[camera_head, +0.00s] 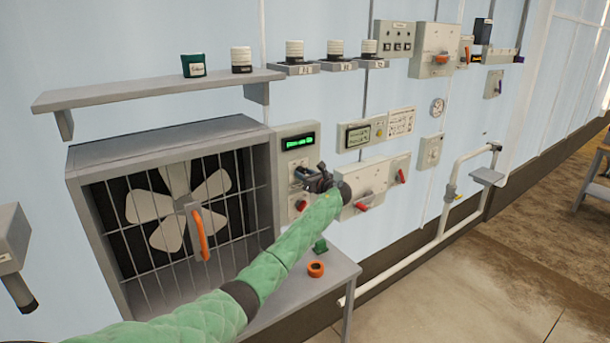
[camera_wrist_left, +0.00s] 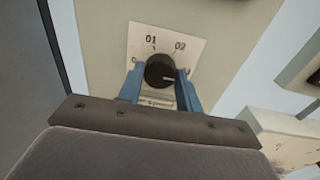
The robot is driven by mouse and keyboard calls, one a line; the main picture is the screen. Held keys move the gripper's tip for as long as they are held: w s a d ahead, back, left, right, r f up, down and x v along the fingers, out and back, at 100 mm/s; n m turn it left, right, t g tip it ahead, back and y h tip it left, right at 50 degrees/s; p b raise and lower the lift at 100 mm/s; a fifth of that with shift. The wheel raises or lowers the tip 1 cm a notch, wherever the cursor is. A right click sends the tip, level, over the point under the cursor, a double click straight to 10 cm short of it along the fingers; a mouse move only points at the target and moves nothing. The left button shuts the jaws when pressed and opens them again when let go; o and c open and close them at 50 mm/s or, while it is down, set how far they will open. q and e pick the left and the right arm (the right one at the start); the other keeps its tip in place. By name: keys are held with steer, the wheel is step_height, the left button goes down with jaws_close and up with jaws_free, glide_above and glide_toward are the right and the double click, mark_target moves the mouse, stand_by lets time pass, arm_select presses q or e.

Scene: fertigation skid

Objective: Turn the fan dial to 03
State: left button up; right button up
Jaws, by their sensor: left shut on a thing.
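The fan dial (camera_wrist_left: 160,72) is a round black knob on a white scale plate (camera_wrist_left: 150,48) in the left wrist view. The plate shows 0, 01 and 02; the mark at the far right is mostly cut off or hidden. The knob's pale pointer line points to the right, towards that last mark. My left gripper (camera_wrist_left: 162,84) has its blue fingers on either side of the knob, shut on it. In the head view my left gripper (camera_head: 308,178) is at the grey fan control panel (camera_head: 297,150) with a green display, and hides the dial there. My right gripper is not in view.
A caged fan (camera_head: 178,205) with an orange handle (camera_head: 202,232) stands left of the panel. A red knob (camera_head: 301,206) sits low on the panel. Other wall boxes (camera_head: 365,190) are close on the right.

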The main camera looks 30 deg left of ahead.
arm_select(q)
steer(key=shift+f, duration=0.2)
steer(key=o, duration=0.9)
steer(key=shift+o, duration=0.5)
steer(key=shift+r, duration=0.1)
steer(key=shift+d, duration=0.1)
